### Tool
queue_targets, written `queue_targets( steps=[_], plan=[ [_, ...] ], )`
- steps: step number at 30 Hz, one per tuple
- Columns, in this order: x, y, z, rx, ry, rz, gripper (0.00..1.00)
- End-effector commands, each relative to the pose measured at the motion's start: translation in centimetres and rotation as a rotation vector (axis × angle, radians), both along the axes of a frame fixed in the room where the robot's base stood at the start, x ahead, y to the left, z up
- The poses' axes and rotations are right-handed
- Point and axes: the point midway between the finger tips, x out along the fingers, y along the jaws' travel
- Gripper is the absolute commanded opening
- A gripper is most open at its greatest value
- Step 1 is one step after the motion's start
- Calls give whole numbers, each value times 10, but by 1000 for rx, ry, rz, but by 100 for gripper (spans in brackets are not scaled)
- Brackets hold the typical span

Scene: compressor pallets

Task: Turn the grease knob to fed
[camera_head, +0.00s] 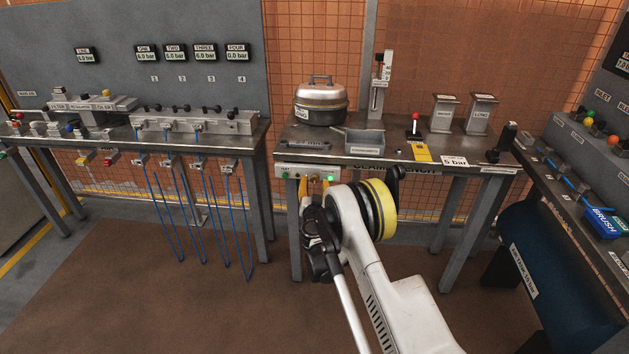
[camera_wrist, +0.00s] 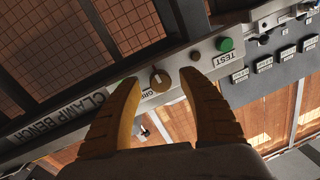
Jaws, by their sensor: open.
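A round brown knob (camera_wrist: 160,79) sits on the pale front panel (camera_wrist: 178,82) of the clamp bench. A light mark shows on its face; the position it points to cannot be read. The label beside it is partly hidden and not fully legible. My gripper (camera_wrist: 160,84) is open, with its yellow fingers on either side of the knob in the wrist view, apart from it in the picture; contact cannot be told. In the head view my gripper (camera_head: 315,186) is at the bench's front panel (camera_head: 290,168), and the arm hides much of that area.
A green TEST button (camera_wrist: 225,45) and a small brown round part (camera_wrist: 195,56) are close to the knob. A lit green lamp (camera_head: 330,178) shows on the panel. A silver pot (camera_head: 320,102) and a grey tray (camera_head: 363,141) stand on the bench above.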

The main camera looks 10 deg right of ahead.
Motion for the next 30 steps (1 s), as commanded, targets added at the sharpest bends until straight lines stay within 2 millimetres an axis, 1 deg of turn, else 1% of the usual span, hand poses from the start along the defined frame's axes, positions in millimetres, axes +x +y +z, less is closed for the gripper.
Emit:
queue_targets(
  steps=[1,3,6,10,14,25,26,28,29,30],
  plan=[
    [-10,3,0,0,0,1,49],
    [-23,6,0,0,0,1,49],
    [-38,9,0,0,0,0,49],
    [-50,11,0,0,0,0,49],
    [-53,12,0,0,0,0,49],
    [-52,11,2,-1,2,-2,49],
    [-52,10,5,0,3,-4,49],
    [-51,6,17,-3,13,-17,49],
    [-51,3,26,-5,20,-25,49],
    [-50,-1,39,-8,32,-38,49]
  ],
)
